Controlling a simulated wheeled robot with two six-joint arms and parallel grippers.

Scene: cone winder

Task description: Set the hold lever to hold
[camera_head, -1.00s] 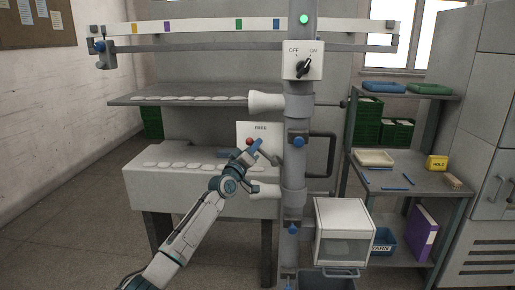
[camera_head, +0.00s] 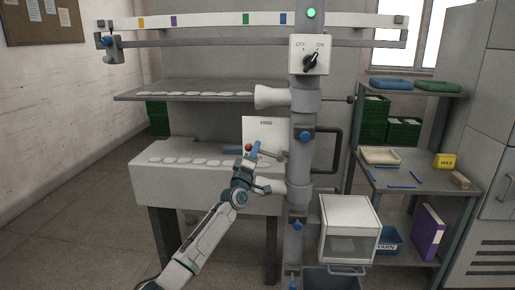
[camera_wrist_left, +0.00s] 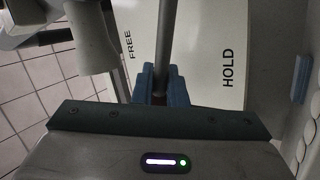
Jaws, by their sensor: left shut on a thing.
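The hold lever is a thin grey rod (camera_head: 270,154) with a red knob (camera_head: 249,147), in front of a white plate (camera_head: 256,128) on the machine. In the left wrist view the lever rod (camera_wrist_left: 166,35) runs between the words FREE, on the left, and HOLD, on the right. My left gripper (camera_head: 253,151) is at the knob end of the lever. Its blue fingers (camera_wrist_left: 160,84) are shut around the lever end and hide part of it. My right gripper is not in view.
A grey post (camera_head: 304,150) with an OFF/ON switch (camera_head: 310,62) and a green lamp (camera_head: 311,14) stands right of the plate. White cones (camera_head: 272,97) stick out from it. A white box (camera_head: 348,230) sits low right. A yellow HOLD block (camera_head: 445,161) lies on the side shelf.

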